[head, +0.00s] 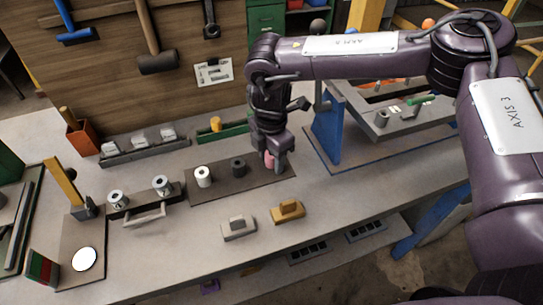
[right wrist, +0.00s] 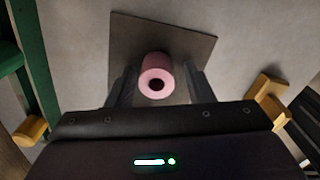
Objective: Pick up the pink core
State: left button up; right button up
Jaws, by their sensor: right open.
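The pink core (right wrist: 155,68) is a short hollow cylinder with a dark round hole. It stands on a dark mat (right wrist: 201,47) in the right wrist view, between the two fingers of my right gripper (right wrist: 157,85). The fingers are apart, with a gap on each side of the core. In the head view the core (head: 269,160) shows only in part, behind the fingers of my right gripper (head: 277,164). On the same mat stand a white core (head: 203,176) and a dark core (head: 238,167), left of the pink one. My left gripper is not in view.
A grey block (head: 238,228) and a yellow block (head: 287,211) lie in front of the mat. A metal holder (head: 141,203) stands left. A green rack (head: 222,132) is behind the mat, and a blue-legged fixture (head: 327,130) is right. The table's front right is clear.

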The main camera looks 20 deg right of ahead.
jog(key=c, duration=0.9)
